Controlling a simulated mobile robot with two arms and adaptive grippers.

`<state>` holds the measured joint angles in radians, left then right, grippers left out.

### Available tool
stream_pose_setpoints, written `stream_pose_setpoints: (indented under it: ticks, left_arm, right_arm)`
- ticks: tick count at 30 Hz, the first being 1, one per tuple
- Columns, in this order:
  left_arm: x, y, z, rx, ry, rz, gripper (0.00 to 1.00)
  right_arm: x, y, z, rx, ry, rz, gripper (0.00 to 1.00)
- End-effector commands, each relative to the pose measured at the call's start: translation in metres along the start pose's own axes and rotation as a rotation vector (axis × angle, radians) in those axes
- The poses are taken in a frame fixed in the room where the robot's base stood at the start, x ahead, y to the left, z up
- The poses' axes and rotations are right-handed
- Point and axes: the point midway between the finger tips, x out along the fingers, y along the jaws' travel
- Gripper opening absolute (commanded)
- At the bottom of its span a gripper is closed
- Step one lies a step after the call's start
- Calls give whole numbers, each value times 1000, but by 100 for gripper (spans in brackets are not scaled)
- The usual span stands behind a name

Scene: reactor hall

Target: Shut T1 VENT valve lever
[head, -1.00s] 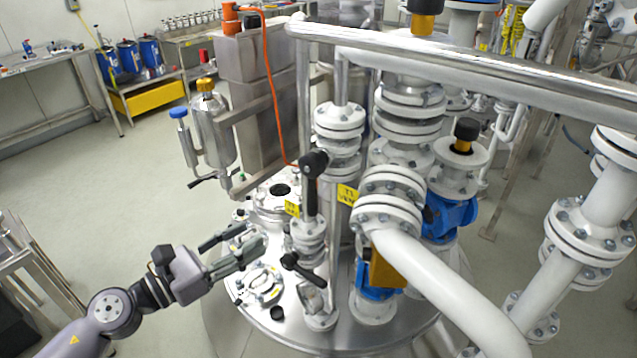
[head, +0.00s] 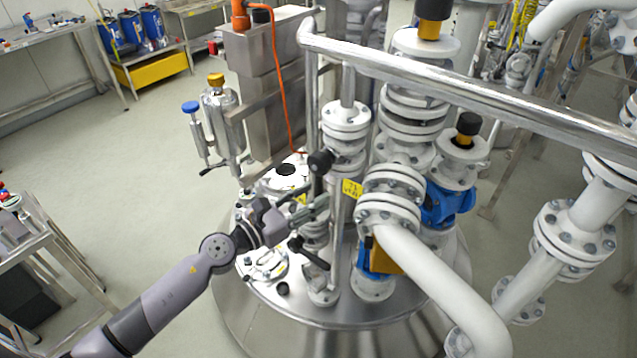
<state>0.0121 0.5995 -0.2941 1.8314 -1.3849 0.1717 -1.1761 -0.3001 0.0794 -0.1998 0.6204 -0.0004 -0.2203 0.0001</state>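A black lever (head: 320,162) with a thick knob end stands upright on a slim white flanged valve stack, beside a yellow tag (head: 352,188) that seems to read T1 and a second word. A second, partly covered yellow tag is just left of the lever. My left gripper (head: 318,207) reaches in from the left at the lever's lower part, its fingers seeming apart. It hides the lever's foot, and I cannot tell whether it touches the lever. My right gripper is not in view.
A second black lever (head: 310,253) sits lower on the same stack. A steel rail (head: 450,88) crosses above the vessel lid (head: 330,312). Thick white pipes (head: 440,285) and a blue valve (head: 447,203) crowd the right. A sampling bottle (head: 222,118) hangs at left; the floor left is clear.

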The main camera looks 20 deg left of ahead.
Motion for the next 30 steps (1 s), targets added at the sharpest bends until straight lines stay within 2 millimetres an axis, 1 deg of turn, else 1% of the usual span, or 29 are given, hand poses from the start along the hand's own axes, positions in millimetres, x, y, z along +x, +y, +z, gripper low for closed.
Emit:
stream_pose_setpoints:
  ticks: [1, 3, 6, 10, 17, 30]
  left_arm:
    - [8, 0, 2, -3, -2, 2, 39]
    - [16, 1, 2, -2, -2, 2, 39]
    - [23, 1, 1, -1, -1, 2, 39]
    - [27, 0, -1, 0, 0, 1, 39]
    - [27, 0, -1, 0, 0, 1, 38]
    - [26, 0, -1, -1, 0, 1, 9]
  right_arm:
    - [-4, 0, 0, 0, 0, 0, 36]
    - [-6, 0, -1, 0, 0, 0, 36]
    - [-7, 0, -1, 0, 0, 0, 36]
    - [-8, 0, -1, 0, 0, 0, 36]
    - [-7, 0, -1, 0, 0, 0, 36]
    - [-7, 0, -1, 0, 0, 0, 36]
